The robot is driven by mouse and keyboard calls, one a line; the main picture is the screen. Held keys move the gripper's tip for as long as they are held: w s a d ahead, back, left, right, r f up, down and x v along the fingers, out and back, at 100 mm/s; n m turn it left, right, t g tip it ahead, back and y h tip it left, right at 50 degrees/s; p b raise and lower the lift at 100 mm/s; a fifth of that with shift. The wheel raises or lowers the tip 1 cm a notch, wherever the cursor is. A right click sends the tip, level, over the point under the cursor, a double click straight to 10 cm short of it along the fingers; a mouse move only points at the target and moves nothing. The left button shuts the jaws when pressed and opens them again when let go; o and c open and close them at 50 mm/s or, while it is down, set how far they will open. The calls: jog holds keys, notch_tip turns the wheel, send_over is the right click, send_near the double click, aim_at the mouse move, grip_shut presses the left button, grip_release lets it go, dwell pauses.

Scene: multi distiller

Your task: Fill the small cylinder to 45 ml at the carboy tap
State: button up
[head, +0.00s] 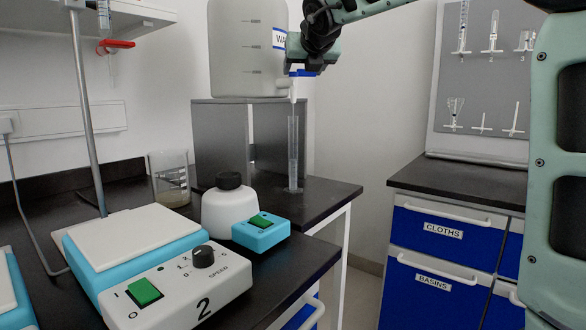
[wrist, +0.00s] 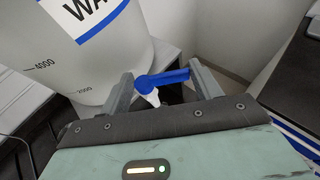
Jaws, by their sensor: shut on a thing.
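The carboy (head: 240,50), white and translucent with a "WA…" label, stands on a grey stand. Its tap has a white spout and a blue lever (head: 303,73), which also shows in the wrist view (wrist: 163,79). My gripper (head: 297,66) is at the tap, shut on the blue lever, with a finger at each end of it in the wrist view (wrist: 163,88). The small cylinder (head: 293,155), tall and clear, stands upright on the black bench directly below the spout. It looks faintly bluish; its liquid level and marks are too small to read. The wrist view does not clearly show the cylinder.
The grey stand (head: 222,140) is left of the cylinder. A beaker (head: 168,180), a white bottle with a black cap (head: 229,205) and a stirrer hotplate (head: 140,250) are on the bench. Blue drawers (head: 440,240) stand right, across a gap.

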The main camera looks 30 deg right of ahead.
jog(key=p, duration=0.2)
jog(key=shift+d+r+p, duration=0.15)
jog(key=shift+r+p, duration=0.1)
jog(key=shift+p, duration=0.05)
jog(key=n+y+p, duration=0.1)
jog(key=p, duration=0.7)
jog(key=n+y+p, duration=0.1)
jog(key=p, duration=0.7)
jog(key=shift+w+d+t+y, duration=0.2)
jog(key=shift+w+t+y, duration=0.1)
jog(key=shift+y, duration=0.1)
jog(key=p, duration=0.3)
jog(key=shift+n, duration=0.3)
jog(key=shift+s+f, duration=0.1)
jog(key=shift+f, duration=0.2)
dwell(4.6)
